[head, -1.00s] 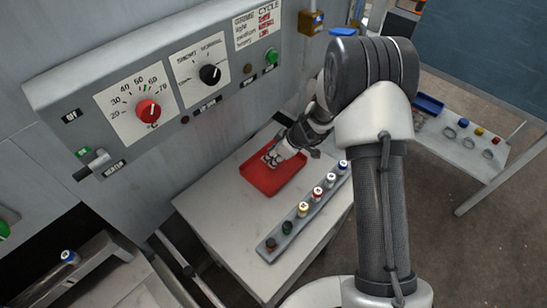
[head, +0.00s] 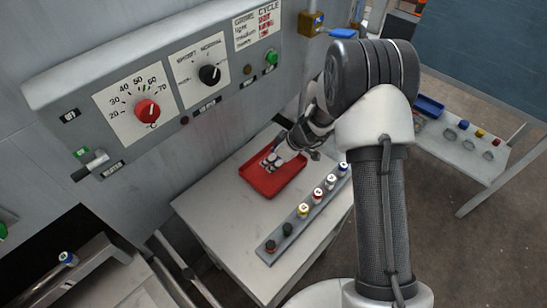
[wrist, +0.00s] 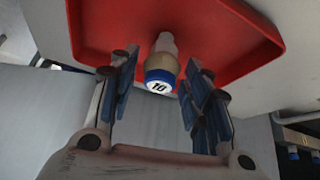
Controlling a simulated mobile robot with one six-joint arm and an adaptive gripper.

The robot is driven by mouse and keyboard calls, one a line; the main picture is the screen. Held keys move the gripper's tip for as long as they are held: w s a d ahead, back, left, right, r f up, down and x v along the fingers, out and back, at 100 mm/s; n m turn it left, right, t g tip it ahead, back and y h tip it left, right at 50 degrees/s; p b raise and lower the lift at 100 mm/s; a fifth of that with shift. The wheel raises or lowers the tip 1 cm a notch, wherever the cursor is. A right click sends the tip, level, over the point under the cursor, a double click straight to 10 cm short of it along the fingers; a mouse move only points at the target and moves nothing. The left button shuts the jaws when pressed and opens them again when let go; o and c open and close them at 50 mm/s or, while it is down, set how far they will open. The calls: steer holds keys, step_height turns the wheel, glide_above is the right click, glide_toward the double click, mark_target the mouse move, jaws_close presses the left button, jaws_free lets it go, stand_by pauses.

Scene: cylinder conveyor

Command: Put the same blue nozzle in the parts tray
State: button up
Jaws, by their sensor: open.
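The blue nozzle (wrist: 160,80), with a blue-rimmed white end marked 10 and a tan band, is in the red parts tray (head: 268,190). In the wrist view the tray (wrist: 95,28) surrounds it. My gripper (wrist: 158,88) is open, with one finger on each side of the nozzle and a visible gap on both sides. The nozzle's base is hard to make out.
A grey rack (head: 286,238) holding several capped nozzles runs along the right side of the tray's table (head: 215,215). Another blue-capped nozzle (head: 68,258) is on a ledge at lower left. The control panel (head: 125,110) rises behind the table.

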steer(key=shift+r+p, duration=0.25)
steer(key=shift+p, duration=0.15)
steer(key=s+d+r+m+p, duration=0.1)
steer(key=s+d+r, duration=0.1)
steer(key=s+r, duration=0.5)
steer(key=s+d+r+m, duration=0.1)
steer(key=s+r, duration=0.2)
steer(key=r, duration=0.8)
steer(key=s+d+r+m+p, duration=0.1)
steer(key=s+d+r+m, duration=0.1)
steer(key=s+r, duration=0.5)
steer(key=s+d+r+m+h, duration=0.2)
steer(key=s+d+r+m, duration=0.1)
steer(key=s, duration=0.5)
steer(key=s+d+r+m+t+h, duration=0.1)
steer(key=s+d+r+m+h, duration=0.2)
steer(key=s, duration=0.5)
step_height(320, 180, up, 2)
steer(key=shift+s+d+m, duration=0.3)
steer(key=shift+d+m, duration=0.3)
steer(key=shift+m, duration=0.2)
